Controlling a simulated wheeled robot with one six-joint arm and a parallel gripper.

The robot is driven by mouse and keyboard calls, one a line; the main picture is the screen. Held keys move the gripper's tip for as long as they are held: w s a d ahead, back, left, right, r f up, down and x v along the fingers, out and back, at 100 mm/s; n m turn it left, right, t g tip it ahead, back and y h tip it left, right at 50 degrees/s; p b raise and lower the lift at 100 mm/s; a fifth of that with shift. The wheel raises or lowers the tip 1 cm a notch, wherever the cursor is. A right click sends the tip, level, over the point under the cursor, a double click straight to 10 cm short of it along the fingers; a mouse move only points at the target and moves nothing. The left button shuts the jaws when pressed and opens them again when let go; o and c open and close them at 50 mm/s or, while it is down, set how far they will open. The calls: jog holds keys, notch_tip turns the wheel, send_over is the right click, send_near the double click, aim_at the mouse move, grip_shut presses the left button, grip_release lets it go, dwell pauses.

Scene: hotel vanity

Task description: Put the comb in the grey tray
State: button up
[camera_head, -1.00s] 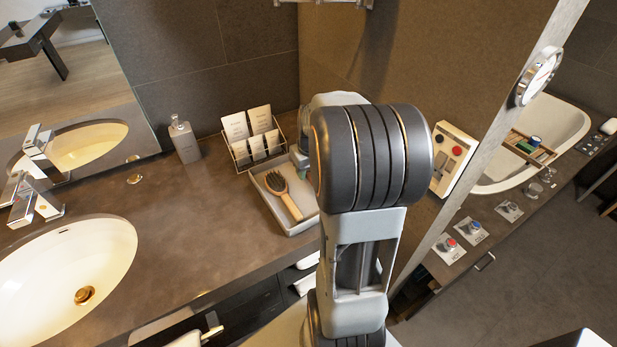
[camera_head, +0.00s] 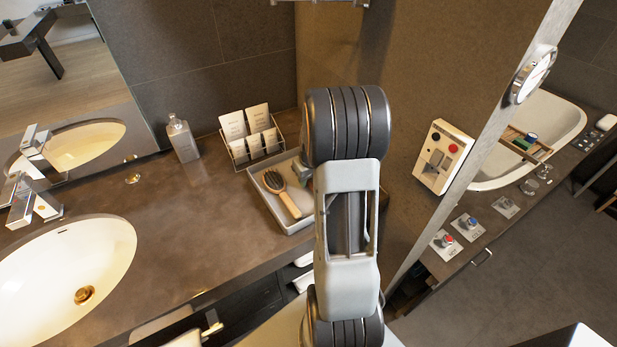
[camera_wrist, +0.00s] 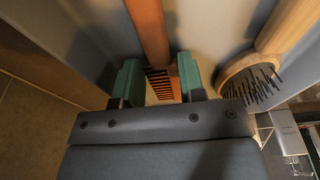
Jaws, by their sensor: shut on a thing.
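In the wrist view, my gripper (camera_wrist: 161,82) is shut on the comb (camera_wrist: 150,32), a brown-orange strip with teeth showing between the green fingertips. The comb is inside or just over the grey tray (camera_wrist: 207,22); I cannot tell whether it touches the tray floor. In the head view, the grey tray (camera_head: 268,203) is at the right end of the counter. My arm hides the comb and most of my gripper there.
A wooden hairbrush (camera_head: 283,195) lies in the tray, and shows right of my gripper in the wrist view (camera_wrist: 275,55). A wire rack with cards (camera_head: 250,140) stands behind. A soap bottle (camera_head: 183,140) and sink (camera_head: 70,260) are to the left. A wall is close on the right.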

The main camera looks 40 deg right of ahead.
jog(key=shift+f, duration=0.25)
jog(key=o, duration=0.9)
jog(key=shift+r, duration=0.1)
notch_tip(320, 180, up, 12)
jog(key=s+f, duration=0.1)
jog(key=s, duration=0.1)
jog(key=s+a+r+t, duration=0.1)
jog(key=s+a, duration=0.4)
jog(key=a, duration=0.6)
jog(key=s+a+r+n+t, duration=0.1)
jog(key=s+a+r, duration=0.2)
jog(key=a, duration=0.8)
jog(key=s, duration=0.2)
jog(key=shift+s+n, duration=0.3)
jog(key=shift+s, duration=0.1)
